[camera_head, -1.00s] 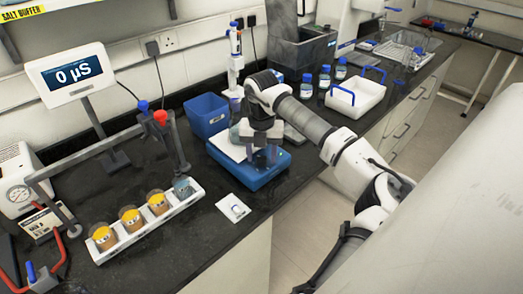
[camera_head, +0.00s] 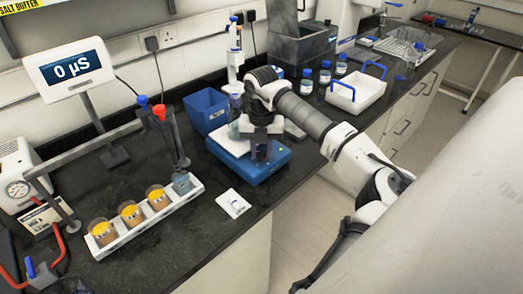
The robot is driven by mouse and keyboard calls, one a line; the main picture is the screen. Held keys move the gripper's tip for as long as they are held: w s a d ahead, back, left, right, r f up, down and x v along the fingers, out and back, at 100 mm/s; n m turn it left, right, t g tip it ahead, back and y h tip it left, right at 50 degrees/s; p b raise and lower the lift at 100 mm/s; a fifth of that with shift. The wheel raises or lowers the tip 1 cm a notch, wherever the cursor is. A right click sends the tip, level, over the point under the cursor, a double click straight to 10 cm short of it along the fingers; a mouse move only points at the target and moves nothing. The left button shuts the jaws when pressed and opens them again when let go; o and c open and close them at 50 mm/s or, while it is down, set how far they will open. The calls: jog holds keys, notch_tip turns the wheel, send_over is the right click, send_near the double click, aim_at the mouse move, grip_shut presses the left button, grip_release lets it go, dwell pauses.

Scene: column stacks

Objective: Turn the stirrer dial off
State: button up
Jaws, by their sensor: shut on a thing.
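The stirrer is a blue box (camera_head: 240,167) with a pale top, on the dark bench in the middle of the view. A clear glass vessel (camera_head: 235,128) stands on its left part, partly behind my arm. My gripper (camera_head: 262,157) points down at the right part of the blue box and is shut. Its fingertips are low at the box's surface, where the dial appears to be held between them. The dial itself is hidden by the fingers, so its setting cannot be read. A small greenish light (camera_head: 282,149) shows beside the fingers.
A white rack with orange-filled beakers (camera_head: 131,213) stands at left under probes. A small white card (camera_head: 234,203) lies before the stirrer. A blue bin (camera_head: 206,111) is behind it. Bottles (camera_head: 306,83) and a white tray (camera_head: 356,94) stand to the right.

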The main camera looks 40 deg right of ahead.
jog(key=n+b, duration=0.3)
jog(key=shift+f, duration=0.15)
jog(key=n+b, duration=0.2)
jog(key=n, duration=0.1)
jog(key=shift+n, duration=0.3)
jog(key=n+b, duration=0.2)
jog(key=n, duration=0.1)
jog(key=shift+n, duration=0.3)
jog(key=n+b, duration=0.1)
jog(key=n, duration=0.3)
jog(key=shift+r, duration=0.2)
jog(key=n, duration=1.3)
jog(key=shift+n, duration=0.3)
